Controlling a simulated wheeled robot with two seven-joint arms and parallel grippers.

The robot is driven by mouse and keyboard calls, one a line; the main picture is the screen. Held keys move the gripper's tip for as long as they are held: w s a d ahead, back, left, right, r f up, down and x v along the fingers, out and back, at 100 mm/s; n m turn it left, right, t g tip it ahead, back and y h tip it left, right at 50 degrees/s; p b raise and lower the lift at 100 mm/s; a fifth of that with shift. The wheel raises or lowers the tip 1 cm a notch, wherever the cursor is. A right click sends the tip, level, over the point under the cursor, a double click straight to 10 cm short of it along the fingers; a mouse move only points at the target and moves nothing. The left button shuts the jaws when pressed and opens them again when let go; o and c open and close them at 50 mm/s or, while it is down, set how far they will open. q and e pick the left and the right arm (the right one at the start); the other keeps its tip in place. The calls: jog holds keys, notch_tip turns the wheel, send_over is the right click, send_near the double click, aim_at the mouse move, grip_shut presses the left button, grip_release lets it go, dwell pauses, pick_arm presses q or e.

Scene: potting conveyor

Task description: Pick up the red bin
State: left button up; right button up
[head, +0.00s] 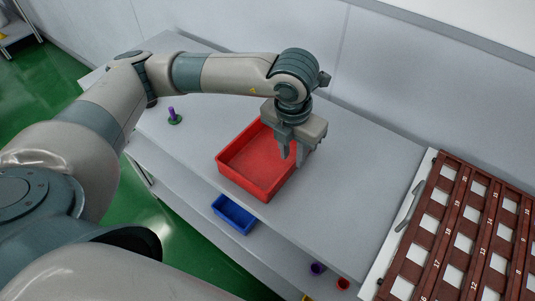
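The red bin (240,178) is an open, empty rectangular tray on the grey table. My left gripper (293,156) points down at the bin's right side, with its two fingers apart. One finger shows over the inside of the bin and the other near or beyond its right wall. I cannot tell whether either finger touches the wall. The gripper and wrist hide the bin's far right corner. My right gripper is not in view.
A small blue bin (234,214) sits on a lower level in front of the red bin. A purple peg on a green base (174,117) stands at the back left. A brown numbered rack (466,240) is at the right. Table between is clear; the wall is behind.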

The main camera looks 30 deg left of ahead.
aim_at(293, 164)
pick_arm(q)
jog(key=shift+f+p, duration=0.65)
jog(key=shift+p, duration=0.05)
jog(key=f, duration=0.1)
jog(key=f+p, duration=0.1)
jog(key=f, duration=0.1)
jog(key=shift+w, duration=0.25)
jog(key=shift+w+f, duration=0.1)
jog(key=shift+f, duration=0.35)
grip_shut()
